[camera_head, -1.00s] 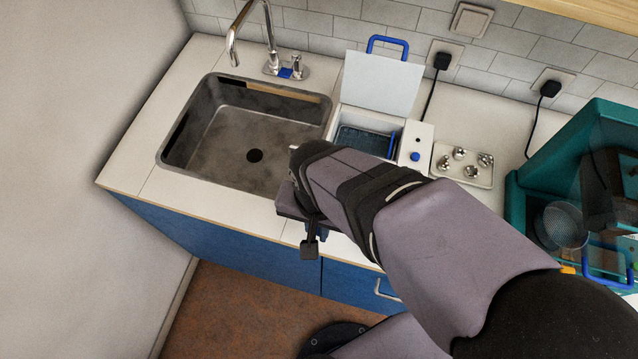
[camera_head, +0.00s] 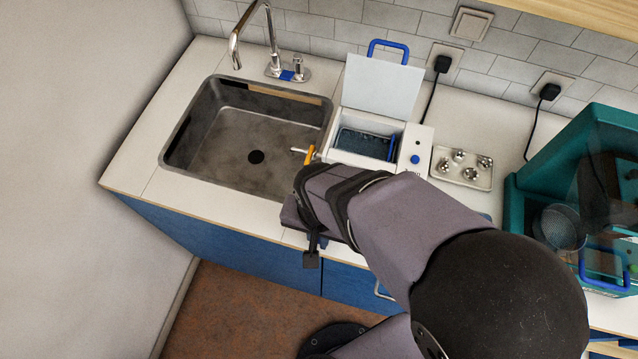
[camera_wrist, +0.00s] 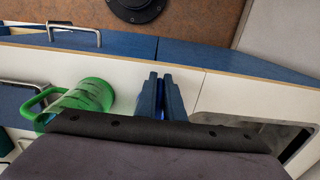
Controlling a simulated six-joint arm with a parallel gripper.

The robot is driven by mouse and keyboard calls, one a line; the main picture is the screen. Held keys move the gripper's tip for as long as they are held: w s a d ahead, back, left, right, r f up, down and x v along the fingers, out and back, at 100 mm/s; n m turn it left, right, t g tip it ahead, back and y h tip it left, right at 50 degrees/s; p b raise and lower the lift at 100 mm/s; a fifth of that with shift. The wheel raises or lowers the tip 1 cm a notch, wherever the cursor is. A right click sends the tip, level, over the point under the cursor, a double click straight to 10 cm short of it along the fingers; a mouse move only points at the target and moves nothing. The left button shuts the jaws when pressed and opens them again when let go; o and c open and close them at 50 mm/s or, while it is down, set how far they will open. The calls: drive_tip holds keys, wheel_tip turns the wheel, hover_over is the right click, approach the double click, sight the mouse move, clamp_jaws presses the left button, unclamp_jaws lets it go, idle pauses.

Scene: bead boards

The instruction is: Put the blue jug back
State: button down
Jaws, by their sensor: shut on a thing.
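The sink (camera_head: 181,160) is empty. Right of it stands a white box (camera_head: 412,147) with its lid (camera_head: 381,88) raised and a blue basket inside. A tray (camera_head: 470,178) of small metal pieces and a teal machine (camera_head: 522,178) are further right.

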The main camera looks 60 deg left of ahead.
drive_tip(key=c, duration=1.9)
unclamp_jaws()
drive_tip(key=shift+f, duration=0.1)
drive_tip(key=shift+o, duration=0.2)
wheel_tip(320, 180, up, 12)
drive_tip(key=shift+r+b, duration=0.2)
drive_tip(key=shift+b, duration=0.65)
drive_tip(key=w+d+f+m, duration=0.2)
drive_tip(key=w+d, duration=0.6)
drive_tip(key=w, duration=0.2)
drive_tip(key=w+d+f+m, duration=0.1)
drive_tip(key=w+d+m, duration=0.1)
drive_tip(key=w+d, duration=0.75)
drive_tip(key=w+d+f+m, duration=0.1)
drive_tip(key=d+f+m, duration=0.1)
drive_tip(key=d, duration=0.8)
drive_tip(key=w+d+f+m, duration=0.1)
drive_tip(key=d+f+m, duration=0.1)
drive_tip(key=d, duration=0.8)
drive_tip(key=shift+d+m, duration=0.15)
drive_tip(key=shift+m, duration=0.35)
